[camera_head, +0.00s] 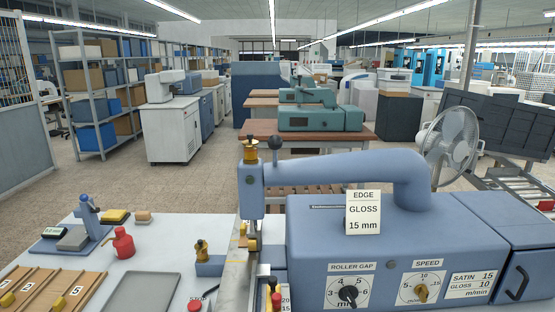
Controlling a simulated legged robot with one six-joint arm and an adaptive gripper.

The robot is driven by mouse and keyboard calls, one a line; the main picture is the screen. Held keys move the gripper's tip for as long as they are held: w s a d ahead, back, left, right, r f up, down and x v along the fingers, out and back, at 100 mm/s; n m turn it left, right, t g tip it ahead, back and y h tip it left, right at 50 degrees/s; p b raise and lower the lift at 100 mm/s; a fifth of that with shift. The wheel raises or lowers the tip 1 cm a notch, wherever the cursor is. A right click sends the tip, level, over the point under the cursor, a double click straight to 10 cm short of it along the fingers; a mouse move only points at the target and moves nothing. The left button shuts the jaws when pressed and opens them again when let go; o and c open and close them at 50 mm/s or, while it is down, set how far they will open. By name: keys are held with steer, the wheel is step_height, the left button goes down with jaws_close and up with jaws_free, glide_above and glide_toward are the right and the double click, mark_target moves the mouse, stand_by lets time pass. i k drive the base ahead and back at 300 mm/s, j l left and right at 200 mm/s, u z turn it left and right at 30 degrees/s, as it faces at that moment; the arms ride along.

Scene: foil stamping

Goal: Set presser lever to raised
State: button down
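A blue foil stamping machine (390,230) stands on the white bench at the right. Its head (250,190) is at the left end of its curved arm, with a brass knob (250,150) on top. A lever with a black ball knob (276,143) stands up just right of the head; it looks like the presser lever, but no label confirms this. The lever's base is partly hidden by the machine arm, so its exact setting cannot be told. My gripper is not in view.
On the bench (200,232) are a grey tray (143,293), a wooden board (50,288) with numbered slots, a red container (123,243) and a small blue stand (88,215). A fan (452,140) stands behind the machine. An "EDGE GLOSS 15 mm" card (363,212) is on its front.

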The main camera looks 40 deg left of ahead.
mark_target(275, 141)
steer(key=u, duration=1.85)
